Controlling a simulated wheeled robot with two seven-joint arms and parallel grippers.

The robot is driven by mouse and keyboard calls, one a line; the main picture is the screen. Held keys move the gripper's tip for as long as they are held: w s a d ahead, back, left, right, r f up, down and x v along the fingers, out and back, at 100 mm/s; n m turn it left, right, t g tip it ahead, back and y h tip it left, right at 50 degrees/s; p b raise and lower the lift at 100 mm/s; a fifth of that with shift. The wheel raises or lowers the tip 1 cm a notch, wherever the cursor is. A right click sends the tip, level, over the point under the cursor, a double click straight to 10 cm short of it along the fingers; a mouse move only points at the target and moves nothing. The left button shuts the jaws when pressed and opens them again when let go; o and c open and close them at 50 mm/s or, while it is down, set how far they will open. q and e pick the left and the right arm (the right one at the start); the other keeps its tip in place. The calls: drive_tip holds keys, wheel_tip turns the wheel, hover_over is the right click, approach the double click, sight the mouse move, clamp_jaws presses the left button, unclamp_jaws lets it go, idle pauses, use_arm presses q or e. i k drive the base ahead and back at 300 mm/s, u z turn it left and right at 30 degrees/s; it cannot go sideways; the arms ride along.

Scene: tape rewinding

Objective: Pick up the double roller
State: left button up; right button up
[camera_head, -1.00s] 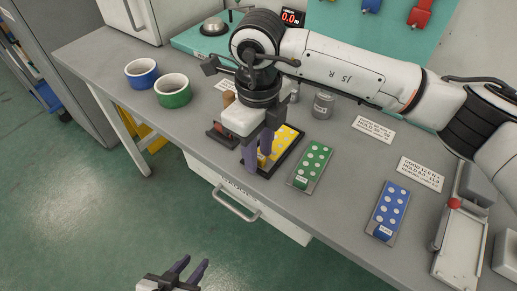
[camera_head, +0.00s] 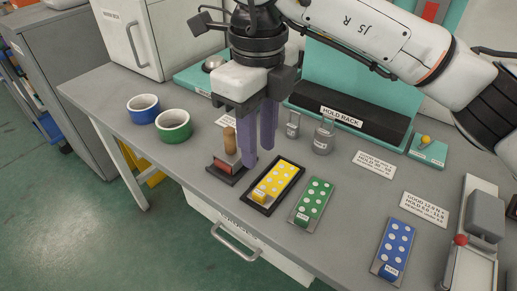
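A small tool that looks like the double roller stands on the grey bench, with an upright tan handle (camera_head: 230,140) and a red part (camera_head: 226,167) low in a dark holder. I cannot make out its rollers. My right gripper (camera_head: 258,155) points down just right of the tan handle, its two purple fingers apart with a gap between them and nothing visible there. The fingers appear above the bench, between the tool and the yellow dotted block (camera_head: 281,178). My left gripper is out of view.
The yellow block lies in a black tray (camera_head: 265,211); green (camera_head: 316,195) and blue (camera_head: 395,245) dotted blocks lie to the right. Metal weights (camera_head: 324,137) and a hold rack (camera_head: 345,118) are behind.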

sight(230, 153)
drive_tip(key=k, duration=1)
